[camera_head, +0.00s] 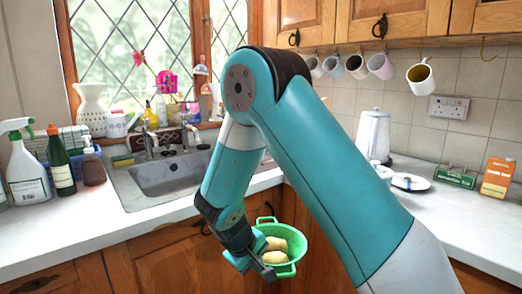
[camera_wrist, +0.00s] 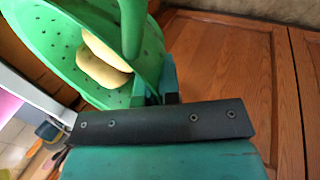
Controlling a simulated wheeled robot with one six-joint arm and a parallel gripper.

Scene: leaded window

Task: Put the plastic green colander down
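The green plastic colander (camera_head: 296,248) hangs in front of the cabinets, below the worktop edge, with potatoes (camera_head: 275,243) inside. My gripper (camera_head: 262,264) is at its near left side. In the wrist view, the dark fingers (camera_wrist: 158,92) are closed on the colander's rim or handle. The colander (camera_wrist: 62,55) fills the upper left there and looks tilted in that view, with the pale potatoes (camera_wrist: 98,70) resting in it. The exact grip point is partly hidden by the green handle.
The sink (camera_head: 170,175) is at left. Bottles, including a spray bottle (camera_head: 27,165), crowd the far left. Mugs (camera_head: 380,66) hang above.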

